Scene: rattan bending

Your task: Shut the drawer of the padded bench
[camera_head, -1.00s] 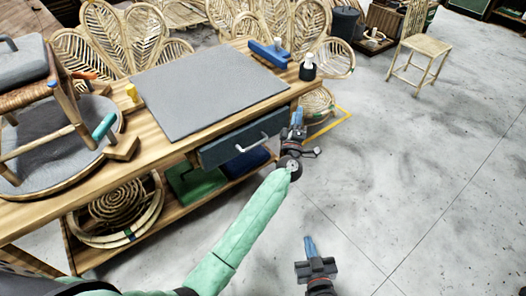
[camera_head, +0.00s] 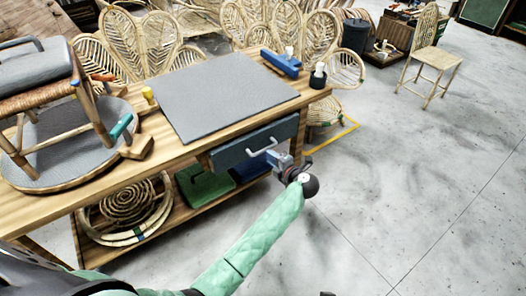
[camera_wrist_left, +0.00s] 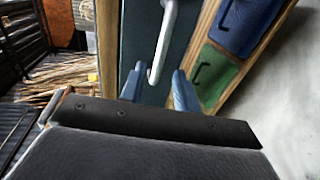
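The padded bench (camera_head: 215,92) has a wooden frame and a grey pad on top. Its dark blue-grey drawer (camera_head: 228,157) has a pale bar handle (camera_head: 262,147). The front seems to stand slightly out from the bench edge; how far is hard to tell. My left gripper (camera_head: 278,158) is at the right part of the drawer front, close to the handle. In the left wrist view, its two blue fingers (camera_wrist_left: 158,88) are apart, with the end of the handle (camera_wrist_left: 165,40) showing between them. Contact cannot be told. My right gripper is out of view.
A green box (camera_head: 203,186) and a blue box (camera_head: 249,165) lie on the shelf below the drawer, beside rattan coils (camera_head: 128,208). A stool (camera_head: 45,110) stands on the bench's left. The floor to the right is clear up to a chair (camera_head: 435,57).

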